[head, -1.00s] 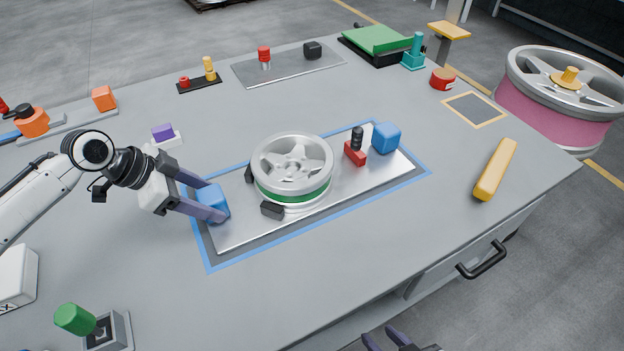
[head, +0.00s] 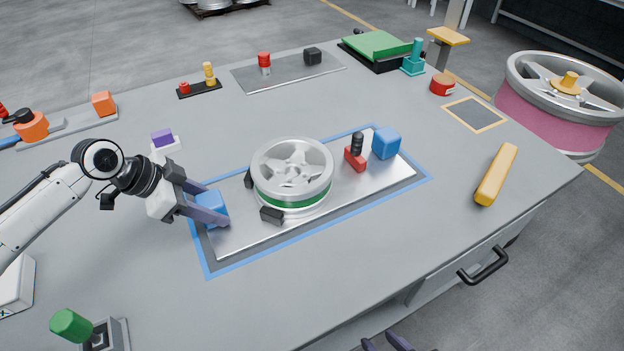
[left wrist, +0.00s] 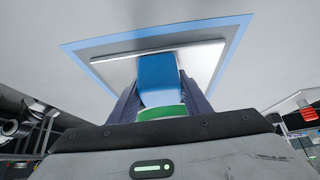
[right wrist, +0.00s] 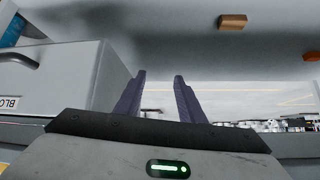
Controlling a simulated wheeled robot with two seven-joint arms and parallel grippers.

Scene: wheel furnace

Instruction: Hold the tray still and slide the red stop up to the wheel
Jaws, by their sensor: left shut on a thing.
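The metal tray (head: 245,236) lies inside the blue-outlined area on the table, with a blue block at each end. The silver wheel (head: 291,170) with a green band sits on it, with small black blocks beside it. The red stop (head: 355,158) with a black knob stands on the tray right of the wheel, with a gap between them. My left gripper (head: 218,214) is shut on the left blue block (head: 211,203), also seen between its fingers in the left wrist view (left wrist: 158,80). My right gripper (head: 385,343) is open and empty, low at the table's front; its spread fingers show in the right wrist view (right wrist: 160,95).
The other blue block (head: 386,144) stands at the tray's right end. A yellow bar (head: 496,175) lies further right. A drawer handle (head: 483,264) sticks out at the front. The table between the tray and its front edge is clear.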

